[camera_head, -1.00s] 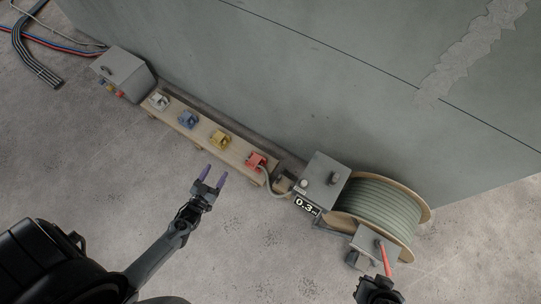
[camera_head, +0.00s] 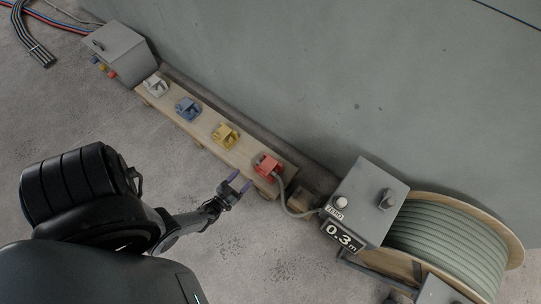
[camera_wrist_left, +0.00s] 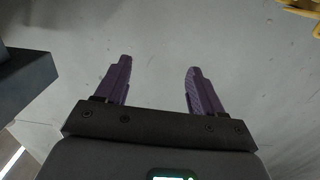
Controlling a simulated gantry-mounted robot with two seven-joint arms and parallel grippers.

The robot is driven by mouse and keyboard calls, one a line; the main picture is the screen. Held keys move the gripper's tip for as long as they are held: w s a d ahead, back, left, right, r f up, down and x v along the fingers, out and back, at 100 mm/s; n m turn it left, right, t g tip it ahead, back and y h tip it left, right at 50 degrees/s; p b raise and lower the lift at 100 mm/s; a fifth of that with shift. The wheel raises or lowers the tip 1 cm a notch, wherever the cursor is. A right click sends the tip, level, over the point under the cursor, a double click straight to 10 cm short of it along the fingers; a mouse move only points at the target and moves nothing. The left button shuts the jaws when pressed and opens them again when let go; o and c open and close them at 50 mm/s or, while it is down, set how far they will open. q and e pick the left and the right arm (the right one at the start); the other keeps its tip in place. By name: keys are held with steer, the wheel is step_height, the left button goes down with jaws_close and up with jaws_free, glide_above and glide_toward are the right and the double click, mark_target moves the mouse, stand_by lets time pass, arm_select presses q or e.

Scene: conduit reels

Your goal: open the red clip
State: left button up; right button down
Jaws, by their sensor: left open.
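The red clip (camera_head: 268,165) sits at the right end of the wooden board (camera_head: 206,142), with a grey-green conduit (camera_head: 281,199) running from it toward the reel. My left gripper (camera_head: 236,186) is just short of the board's near edge, below and left of the red clip in the head view. It is apart from the clip. Its purple fingers are open and empty, as the left wrist view (camera_wrist_left: 159,88) also shows. The red clip is not seen in the wrist view. My right gripper is not clearly visible now.
Yellow (camera_head: 225,135), blue (camera_head: 188,108) and white (camera_head: 155,85) clips stand along the board. A grey box with a 0.3 m display (camera_head: 344,238) and a large conduit reel (camera_head: 450,240) stand at right. A wall (camera_head: 330,80) rises behind. The floor before the board is clear.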

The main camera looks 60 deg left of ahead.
arm_select(q)
steer(key=b, duration=0.6)
glide_toward(261, 170)
steer(key=w, duration=0.2)
steer(key=shift+t+y, duration=0.3)
steer(key=b+x, duration=0.3)
steer(key=x, duration=0.7)
steer(key=shift+w+a, duration=0.2)
steer(key=shift+w, duration=0.05)
arm_select(e)
step_height(261, 170, down, 12)
steer(key=shift+d+r, duration=0.15)
steer(key=shift+d, duration=0.1)
arm_select(q)
jaws_close()
steer(key=shift+r, duration=0.1)
arm_select(e)
steer(key=shift+d+r, duration=0.1)
steer(key=shift+d, duration=0.05)
